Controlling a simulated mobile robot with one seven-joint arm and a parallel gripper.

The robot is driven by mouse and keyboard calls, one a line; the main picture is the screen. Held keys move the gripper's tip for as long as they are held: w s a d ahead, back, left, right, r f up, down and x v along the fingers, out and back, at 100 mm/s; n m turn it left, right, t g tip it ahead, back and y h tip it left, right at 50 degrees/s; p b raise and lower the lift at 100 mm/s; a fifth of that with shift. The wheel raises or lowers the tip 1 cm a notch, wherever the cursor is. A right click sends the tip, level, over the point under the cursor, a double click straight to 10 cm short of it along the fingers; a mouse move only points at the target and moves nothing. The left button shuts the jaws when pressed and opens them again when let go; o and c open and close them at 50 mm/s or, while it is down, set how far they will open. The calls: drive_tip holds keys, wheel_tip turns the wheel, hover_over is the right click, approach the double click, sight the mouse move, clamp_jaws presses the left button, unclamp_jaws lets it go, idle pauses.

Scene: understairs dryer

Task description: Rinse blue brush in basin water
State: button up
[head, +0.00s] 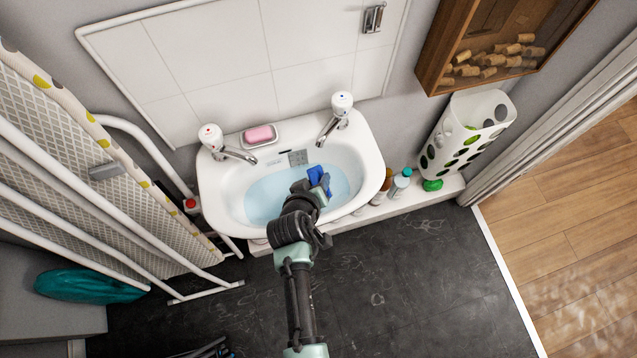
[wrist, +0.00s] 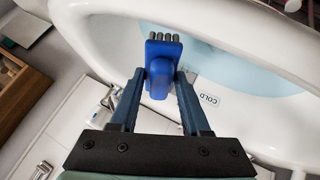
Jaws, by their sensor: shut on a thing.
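The blue brush (wrist: 161,68) is held between the two fingers of my gripper (wrist: 159,82) in the wrist view, with grey bristles at its far end. In the head view the blue brush (head: 319,179) shows over the basin, partly hidden by my gripper (head: 318,187). The white basin (head: 213,211) is fixed to the wall and holds light blue water (head: 265,200). The brush is over the right part of the water in the head view; I cannot tell whether it touches the water.
Two taps, a left one (head: 211,138) and a right one (head: 342,105), stand on the basin's back rim with pink soap (head: 258,134) between them. Bottles (head: 399,183) stand on the ledge to the right. A folded ironing board (head: 110,165) leans at the left.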

sight(316, 182)
drive_tip(key=shift+r+p, duration=3.65)
drive_tip(key=shift+r, duration=0.65)
drive_tip(key=shift+r, duration=0.1)
wheel_tip(316, 182, up, 4)
drive_tip(key=p, duration=0.3)
drive_tip(key=shift+p, duration=0.35)
